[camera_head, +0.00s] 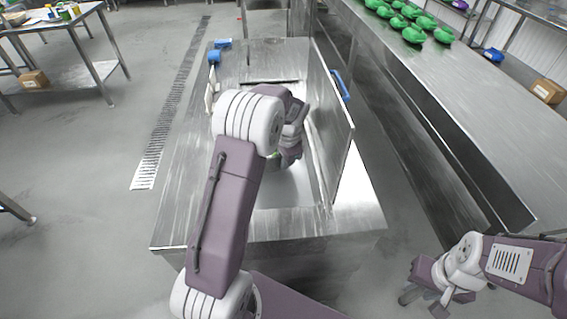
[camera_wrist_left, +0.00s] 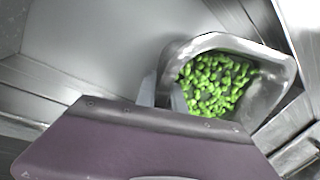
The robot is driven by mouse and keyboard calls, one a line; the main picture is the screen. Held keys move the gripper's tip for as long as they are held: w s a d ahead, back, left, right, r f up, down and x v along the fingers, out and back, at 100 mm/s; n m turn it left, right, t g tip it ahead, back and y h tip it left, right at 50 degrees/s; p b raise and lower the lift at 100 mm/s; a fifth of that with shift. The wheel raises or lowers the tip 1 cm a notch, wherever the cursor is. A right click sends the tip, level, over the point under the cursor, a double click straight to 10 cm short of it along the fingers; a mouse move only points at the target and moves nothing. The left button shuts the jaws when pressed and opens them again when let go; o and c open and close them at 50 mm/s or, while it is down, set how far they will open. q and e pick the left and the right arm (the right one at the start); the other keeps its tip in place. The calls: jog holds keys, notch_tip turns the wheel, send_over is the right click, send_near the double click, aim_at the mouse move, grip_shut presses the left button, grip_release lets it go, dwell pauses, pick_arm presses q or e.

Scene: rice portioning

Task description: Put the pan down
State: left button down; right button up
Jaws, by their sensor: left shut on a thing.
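The pan (camera_wrist_left: 272,88) is a grey metal vessel with many small green pieces in it, clear in the left wrist view. My left gripper (camera_head: 291,152) is shut on the pan, inside the opening of the steel chest (camera_head: 190,205). In the head view my left arm hides nearly all of the pan; only a bit of green shows beside the gripper. I cannot tell whether the pan touches the chest's floor. My right gripper (camera_head: 424,297) is empty at the lower right, its fingers apart.
The chest's raised lid (camera_head: 330,130) stands upright just right of my left gripper. A long steel counter (camera_head: 470,110) with several green items (camera_head: 414,35) runs along the right. Blue objects (camera_head: 215,56) lie at the chest's far end.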

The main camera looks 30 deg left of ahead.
pick_arm(q)
jog(key=x, duration=0.3)
jog(key=shift+s+d+f+b, duration=0.2)
jog(key=shift+d+f+b, duration=0.1)
jog(key=shift+f, duration=0.15)
jog(key=c, duration=1.4)
grip_release()
jog(key=shift+s, duration=0.15)
jog(key=shift+c, duration=0.2)
jog(key=p+v, duration=0.2)
jog(key=v, duration=1)
